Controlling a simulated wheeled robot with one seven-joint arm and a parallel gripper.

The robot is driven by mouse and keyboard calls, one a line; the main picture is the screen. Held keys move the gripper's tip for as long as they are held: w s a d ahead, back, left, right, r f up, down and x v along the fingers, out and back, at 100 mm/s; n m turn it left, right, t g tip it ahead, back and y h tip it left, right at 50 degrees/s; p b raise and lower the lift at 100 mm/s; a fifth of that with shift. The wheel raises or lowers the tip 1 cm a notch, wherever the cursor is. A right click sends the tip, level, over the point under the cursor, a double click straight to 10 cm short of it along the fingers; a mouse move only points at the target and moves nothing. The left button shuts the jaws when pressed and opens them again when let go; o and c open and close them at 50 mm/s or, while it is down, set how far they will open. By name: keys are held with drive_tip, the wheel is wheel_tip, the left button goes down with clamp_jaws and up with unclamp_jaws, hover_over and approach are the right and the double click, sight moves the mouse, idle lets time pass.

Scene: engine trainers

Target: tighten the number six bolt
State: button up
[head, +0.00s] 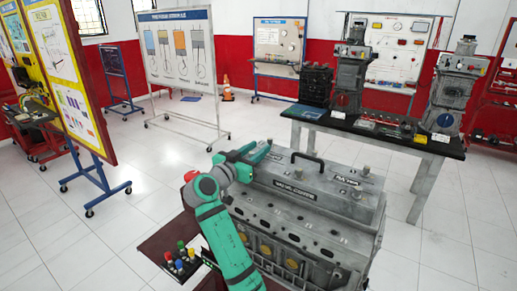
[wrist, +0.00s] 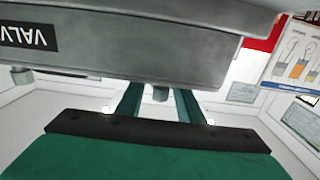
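A large grey engine (head: 300,215) stands in front of me, with labels and several bolts on its grey valve cover (head: 310,182). My gripper (head: 257,153) is at the far left end of the cover in the head view. In the wrist view my gripper (wrist: 158,106) has its two green fingers apart, and their tips are hidden by the cover (wrist: 130,66). A small bolt (wrist: 160,93) shows between the fingers at the cover's edge, with no clear contact. I cannot read any bolt number.
A black handle (head: 307,158) rises from the cover. A tray with coloured-handled tools (head: 180,262) stands left of the engine, near my arm. A workbench (head: 380,130) with machines is behind at right. Display boards (head: 182,50) stand at left, with open floor between.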

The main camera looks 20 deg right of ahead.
drive_tip(key=shift+w+d, duration=0.35)
drive_tip(key=shift+d, duration=0.1)
clamp_jaws()
